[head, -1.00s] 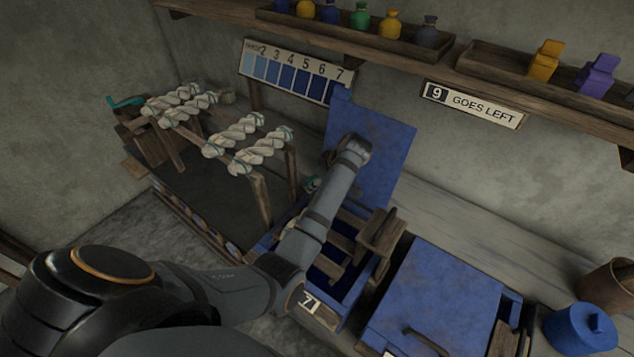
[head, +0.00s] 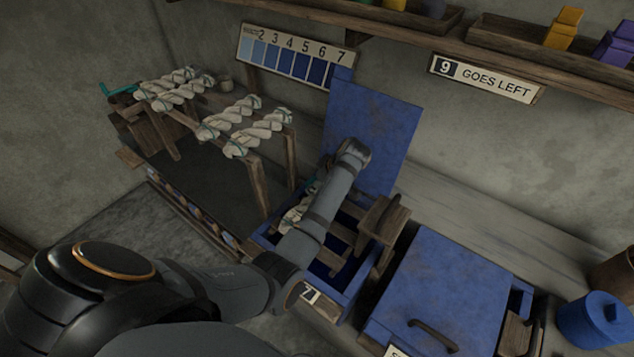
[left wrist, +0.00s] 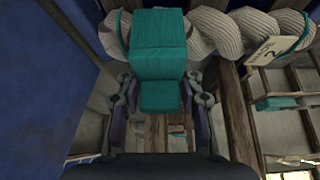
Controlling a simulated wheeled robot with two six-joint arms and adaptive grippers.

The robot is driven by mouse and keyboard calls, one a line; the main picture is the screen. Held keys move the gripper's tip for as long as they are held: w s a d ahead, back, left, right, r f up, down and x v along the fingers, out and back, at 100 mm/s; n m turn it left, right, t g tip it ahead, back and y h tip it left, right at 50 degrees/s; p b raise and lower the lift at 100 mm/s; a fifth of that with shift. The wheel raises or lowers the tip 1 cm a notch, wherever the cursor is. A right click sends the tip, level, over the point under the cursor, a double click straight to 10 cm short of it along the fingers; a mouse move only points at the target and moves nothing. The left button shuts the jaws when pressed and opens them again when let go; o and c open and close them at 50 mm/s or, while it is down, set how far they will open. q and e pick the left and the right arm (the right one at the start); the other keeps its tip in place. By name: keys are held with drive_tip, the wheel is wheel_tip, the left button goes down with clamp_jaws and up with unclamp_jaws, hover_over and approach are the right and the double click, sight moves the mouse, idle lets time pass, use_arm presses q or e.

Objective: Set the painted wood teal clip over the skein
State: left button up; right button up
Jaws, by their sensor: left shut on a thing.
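The teal clip (left wrist: 160,45), a blocky painted piece, is between the fingers of my left gripper (left wrist: 162,95), which is shut on it. In the left wrist view a white twisted skein (left wrist: 225,32) lies directly behind the clip's far end, across the picture. I cannot tell whether the clip is seated around it or only in front of it. In the head view part of a white skein (head: 297,213) shows beside my left forearm at the blue vat marked 7 (head: 348,297). My forearm hides the left gripper and clip there. My right gripper is not in view.
The vat's blue lid (head: 375,125) stands upright behind my arm. A wooden rack (head: 258,185) with several white skeins stands to the left. A closed blue vat (head: 450,285) stands to the right. A shade chart (head: 295,57) and a "9 GOES LEFT" sign (head: 485,78) hang behind.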

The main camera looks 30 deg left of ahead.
use_arm(q)
drive_tip(key=shift+f, duration=0.25)
drive_tip(key=o, duration=1.2)
drive_tip(key=v, duration=0.7)
drive_tip(key=shift+d+r, duration=0.15)
drive_tip(key=shift+r, duration=0.1)
